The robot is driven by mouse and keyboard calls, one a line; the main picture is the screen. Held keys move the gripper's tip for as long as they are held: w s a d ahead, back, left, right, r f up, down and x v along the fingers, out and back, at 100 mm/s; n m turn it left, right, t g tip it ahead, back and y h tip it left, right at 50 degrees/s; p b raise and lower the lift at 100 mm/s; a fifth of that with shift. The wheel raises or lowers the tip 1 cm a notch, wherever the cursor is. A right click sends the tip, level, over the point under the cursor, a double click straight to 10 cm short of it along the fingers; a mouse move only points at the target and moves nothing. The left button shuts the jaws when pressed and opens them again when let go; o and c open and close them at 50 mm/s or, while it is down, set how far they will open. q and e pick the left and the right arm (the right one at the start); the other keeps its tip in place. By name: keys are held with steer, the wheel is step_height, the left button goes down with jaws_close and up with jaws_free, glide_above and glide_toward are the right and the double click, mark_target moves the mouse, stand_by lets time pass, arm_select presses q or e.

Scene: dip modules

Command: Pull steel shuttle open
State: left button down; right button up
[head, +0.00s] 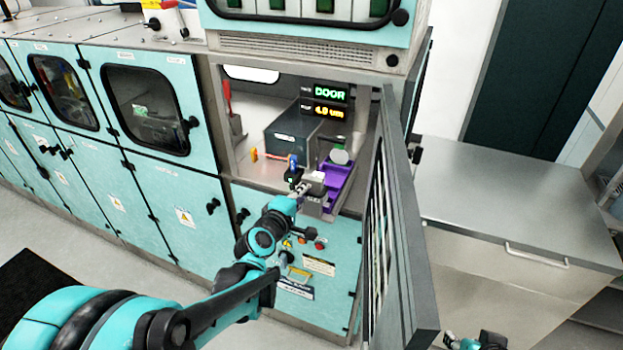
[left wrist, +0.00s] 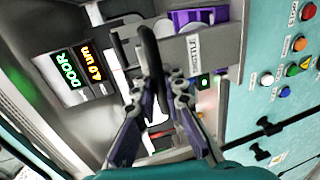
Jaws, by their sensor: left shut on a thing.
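The steel shuttle (head: 312,206) sits at the front edge of the open cabinet bay, beside a purple tray (head: 338,183). In the left wrist view its steel front plate (left wrist: 190,50) carries dark lettering, with a black bar handle (left wrist: 149,48) beside it. My left gripper (head: 301,188) reaches in from the left, at the front of the shuttle. In the left wrist view its fingers (left wrist: 160,88) are shut on the black handle. My right gripper (head: 476,341) shows small at the bottom edge, away from the shuttle; its jaws are not clear.
The cabinet door (head: 400,215) stands swung open to the right of the bay. A display (head: 329,92) inside reads DOOR, with an orange reading below. A grey box (head: 293,132) stands deeper in the bay. A steel counter (head: 510,215) lies beyond the door. Buttons (left wrist: 291,72) sit on the front panel.

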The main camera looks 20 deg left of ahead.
arm_select(q)
steer(key=f+p+v, duration=0.2)
steer(key=v, duration=1.1)
steer(key=shift+s+f, duration=0.25)
steer(key=shift+f, duration=0.15)
steer(key=shift+d, duration=0.1)
steer(key=c, duration=1.6)
jaws_free()
steer(key=shift+o, duration=0.2)
steer(key=shift+r, duration=0.15)
